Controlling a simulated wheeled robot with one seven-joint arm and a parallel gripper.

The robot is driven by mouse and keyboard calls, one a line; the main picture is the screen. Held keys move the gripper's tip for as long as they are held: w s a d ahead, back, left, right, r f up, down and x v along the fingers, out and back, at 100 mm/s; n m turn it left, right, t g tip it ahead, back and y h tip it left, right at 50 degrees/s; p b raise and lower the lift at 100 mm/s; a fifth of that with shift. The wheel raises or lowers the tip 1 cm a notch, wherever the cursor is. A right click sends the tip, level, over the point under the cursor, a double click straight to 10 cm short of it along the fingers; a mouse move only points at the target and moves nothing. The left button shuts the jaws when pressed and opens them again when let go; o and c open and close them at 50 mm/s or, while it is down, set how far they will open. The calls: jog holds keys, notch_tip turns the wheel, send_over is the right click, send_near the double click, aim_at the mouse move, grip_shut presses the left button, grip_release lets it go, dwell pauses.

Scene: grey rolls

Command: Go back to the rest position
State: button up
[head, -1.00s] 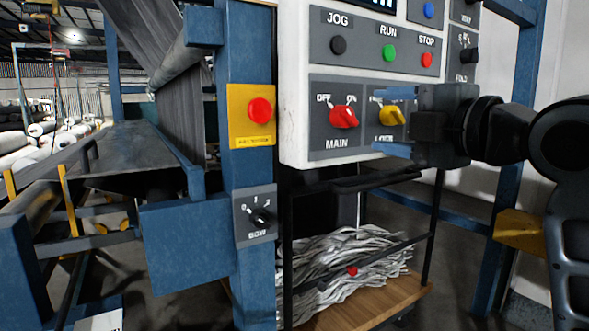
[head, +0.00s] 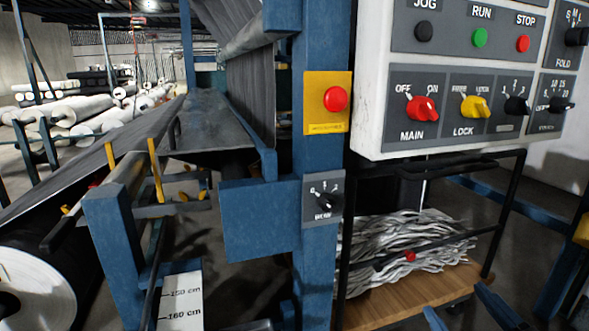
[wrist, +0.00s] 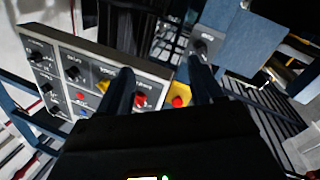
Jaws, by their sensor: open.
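My gripper (wrist: 162,82) is open and empty in the wrist view, its two dark blue fingers apart with nothing between them. In the head view only blue fingertips (head: 460,303) show at the bottom edge, below the control panel (head: 368,90) and apart from it. The panel carries a red MAIN knob (head: 422,108) and a yellow LOCK knob (head: 475,107). The wrist view shows the panel tilted, with the red knob (wrist: 140,99) beyond the fingers and the yellow knob partly hidden.
A blue post (head: 318,150) with a red button (head: 335,99) and a black knob (head: 324,201) stands left of the panel. Below the panel is a black-framed wooden shelf (head: 385,312) with grey strips (head: 400,235). White rolls (head: 85,108) lie far left.

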jog(key=s+f+m+g+h+p, duration=0.15)
jog(key=s+f+m, duration=0.4)
jog(key=s, duration=0.85)
jog(key=s+g+p, duration=0.1)
jog(key=s+p, duration=0.2)
jog(key=s, duration=1.5)
jog(key=shift+d+r, duration=0.15)
jog(key=shift+r, duration=0.1)
jog(key=shift+m, duration=0.25)
